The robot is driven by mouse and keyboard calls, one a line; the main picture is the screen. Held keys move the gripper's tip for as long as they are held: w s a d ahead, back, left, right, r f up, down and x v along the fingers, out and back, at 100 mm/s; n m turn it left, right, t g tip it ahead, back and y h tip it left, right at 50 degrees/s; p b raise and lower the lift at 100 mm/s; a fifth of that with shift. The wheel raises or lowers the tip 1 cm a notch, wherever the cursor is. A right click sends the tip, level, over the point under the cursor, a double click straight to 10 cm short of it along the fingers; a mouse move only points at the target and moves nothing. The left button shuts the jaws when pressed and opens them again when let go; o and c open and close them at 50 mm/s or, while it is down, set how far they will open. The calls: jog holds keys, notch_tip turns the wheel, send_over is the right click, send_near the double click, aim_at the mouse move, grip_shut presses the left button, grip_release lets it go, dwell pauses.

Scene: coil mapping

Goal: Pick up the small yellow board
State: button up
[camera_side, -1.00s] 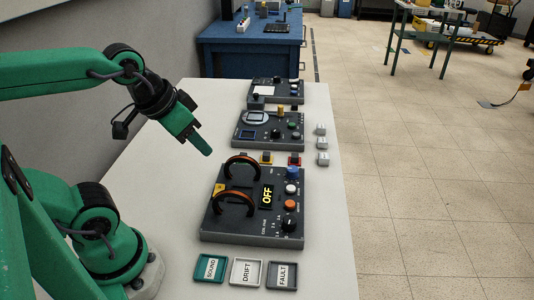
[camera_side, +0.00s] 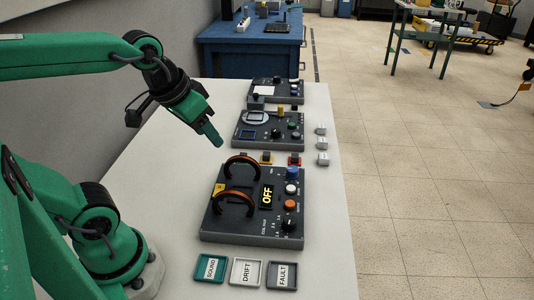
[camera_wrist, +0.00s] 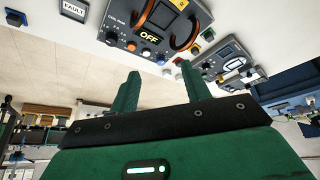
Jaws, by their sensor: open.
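The small yellow board (camera_side: 266,159) lies on the white table in the side view, in the gap between the coil panel and the panel behind it. A dark block sits on top of it. In the wrist view the yellow board (camera_wrist: 195,49) is small, beyond the right fingertip. My gripper (camera_side: 217,141) is in the air above the table, left of the yellow board and apart from it. In the wrist view its two green fingers (camera_wrist: 160,72) are spread, with nothing between them.
A red board (camera_side: 294,160) lies right of the yellow one. The coil panel (camera_side: 212,219) with two upright coils and an OFF display stands in front. Another panel (camera_side: 240,142) stands behind. Trays marked SOUND (camera_side: 199,276), DRIFT (camera_side: 236,281) and FAULT (camera_side: 271,285) line the front.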

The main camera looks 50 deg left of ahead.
jog(key=w+a+n+g, duration=0.2)
jog(key=w+a, duration=0.1)
jog(key=w, duration=0.6)
jog(key=n+g, duration=0.3)
jog(key=n, duration=0.3)
send_near(267, 153)
jog(key=shift+s+d+f, duration=0.15)
jog(key=shift+f, duration=0.35)
jog(key=shift+f, duration=0.1)
jog(key=shift+f, duration=1.2)
jog(key=shift+f, duration=0.1)
